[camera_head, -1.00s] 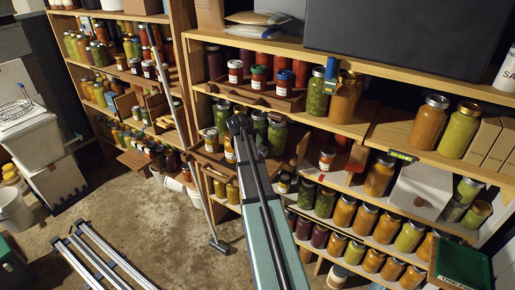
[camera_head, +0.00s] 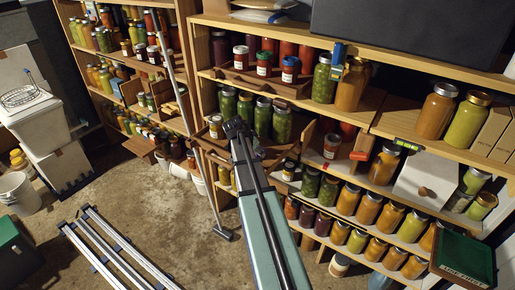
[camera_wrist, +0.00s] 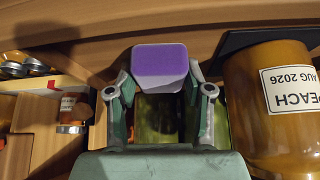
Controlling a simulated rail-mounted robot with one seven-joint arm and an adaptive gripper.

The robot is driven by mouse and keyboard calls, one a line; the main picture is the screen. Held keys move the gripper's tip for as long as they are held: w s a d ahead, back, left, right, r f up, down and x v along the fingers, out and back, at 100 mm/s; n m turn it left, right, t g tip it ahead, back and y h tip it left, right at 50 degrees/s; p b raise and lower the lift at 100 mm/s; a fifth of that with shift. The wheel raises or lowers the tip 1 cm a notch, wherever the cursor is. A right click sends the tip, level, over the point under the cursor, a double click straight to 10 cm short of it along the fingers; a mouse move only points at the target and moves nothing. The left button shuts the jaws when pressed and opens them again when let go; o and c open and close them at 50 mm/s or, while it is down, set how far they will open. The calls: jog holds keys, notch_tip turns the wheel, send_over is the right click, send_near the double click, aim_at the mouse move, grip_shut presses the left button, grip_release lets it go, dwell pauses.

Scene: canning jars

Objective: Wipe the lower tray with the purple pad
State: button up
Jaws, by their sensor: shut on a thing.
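The purple pad (camera_wrist: 160,58) sits between the fingers of my gripper (camera_wrist: 158,88) in the wrist view, with its purple face showing and a pale layer beneath. My gripper is shut on it. A wooden board (camera_wrist: 75,48) runs behind the pad; whether the pad touches it I cannot tell.
A large amber jar labelled PEACH (camera_wrist: 270,105) stands close right of my gripper. A small jar (camera_wrist: 72,112) is at left. An upper tray (camera_head: 260,84) holds several jars above. A level (camera_head: 408,146) and a green box (camera_head: 463,260) are at right.

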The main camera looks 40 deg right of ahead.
jog(key=shift+s+a, duration=0.3)
jog(key=shift+a, duration=0.55)
jog(key=shift+w+d+f, duration=0.1)
jog(key=shift+w+d, duration=0.15)
jog(key=shift+d, duration=0.35)
jog(key=shift+w+d, duration=0.25)
jog(key=shift+d, duration=0.35)
jog(key=shift+w+d+b, duration=0.1)
jog(key=shift+w+d, duration=0.1)
jog(key=shift+d, duration=0.5)
jog(key=shift+w+d+b, duration=0.1)
jog(key=shift+w+d, duration=0.15)
jog(key=shift+d, duration=0.5)
jog(key=shift+w+d+b, duration=0.1)
jog(key=shift+w+d, duration=0.1)
jog(key=shift+d, duration=0.5)
notch_tip(320, 180, up, 8)
jog(key=p, duration=0.3)
jog(key=shift+r, duration=0.2)
jog(key=shift+s+f, duration=0.1)
jog(key=shift+s, duration=0.05)
